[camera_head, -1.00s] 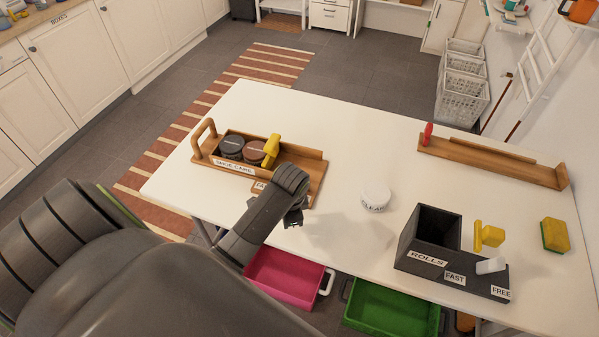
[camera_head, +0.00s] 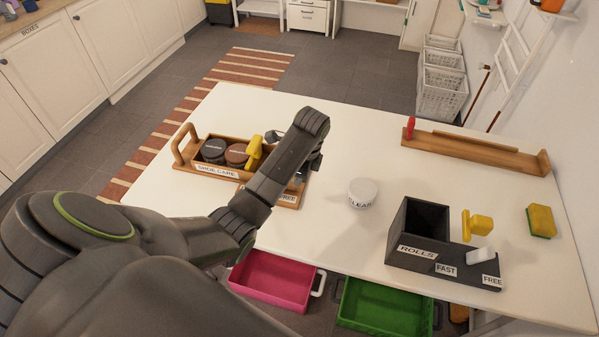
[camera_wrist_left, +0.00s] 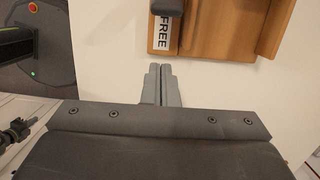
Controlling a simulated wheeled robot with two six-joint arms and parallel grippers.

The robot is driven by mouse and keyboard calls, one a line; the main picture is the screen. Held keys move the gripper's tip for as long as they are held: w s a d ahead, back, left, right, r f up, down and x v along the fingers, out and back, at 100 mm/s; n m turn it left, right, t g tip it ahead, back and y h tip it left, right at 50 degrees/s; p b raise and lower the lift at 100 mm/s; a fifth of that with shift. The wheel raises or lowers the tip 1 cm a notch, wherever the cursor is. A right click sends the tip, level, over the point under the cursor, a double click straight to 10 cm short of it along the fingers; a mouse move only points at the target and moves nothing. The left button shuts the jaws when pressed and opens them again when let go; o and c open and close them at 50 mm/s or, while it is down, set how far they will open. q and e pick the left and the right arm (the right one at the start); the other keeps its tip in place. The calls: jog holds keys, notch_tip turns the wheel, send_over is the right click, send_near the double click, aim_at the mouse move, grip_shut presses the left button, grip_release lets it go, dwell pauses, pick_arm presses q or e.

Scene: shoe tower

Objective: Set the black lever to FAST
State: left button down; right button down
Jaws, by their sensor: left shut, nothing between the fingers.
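The wooden shoe-care caddy (camera_head: 217,171) stands at the left of the white table, with a FREE label on its front right end. In the left wrist view its wooden end (camera_wrist_left: 220,35) and FREE label (camera_wrist_left: 162,30) show at the top. A dark piece (camera_wrist_left: 167,6) beside that label is cut off by the picture's top edge; it may be the black lever. My arm hides this part of the caddy in the head view. My left gripper (camera_wrist_left: 162,72) is shut and empty, its fingertips just short of the caddy's edge. My right gripper is not in view.
The caddy holds two round tins and a yellow-handled item (camera_head: 254,152). A white round CLEAN container (camera_head: 362,192) stands mid-table. A black ROLLS box (camera_head: 420,245) with a white lever (camera_head: 480,255) and FAST and FREE labels stands right. Pink (camera_head: 272,280) and green (camera_head: 388,305) drawers stick out in front.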

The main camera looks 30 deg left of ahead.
pick_arm(q)
jog(key=f, duration=0.3)
jog(key=a+f, duration=0.1)
jog(key=f, duration=0.1)
jog(key=shift+s+f+p, duration=0.15)
jog(key=shift+s+p, duration=0.05)
jog(key=shift+p, duration=0.2)
jog(key=shift+s+a+r+p, duration=0.25)
jog(key=shift+a+r+p, duration=0.5)
jog(key=shift+a+r, duration=0.25)
jog(key=shift+s+a+r, duration=0.1)
jog(key=shift+s+a, duration=0.1)
jog(key=shift+a, duration=0.4)
jog(key=shift+w, duration=0.1)
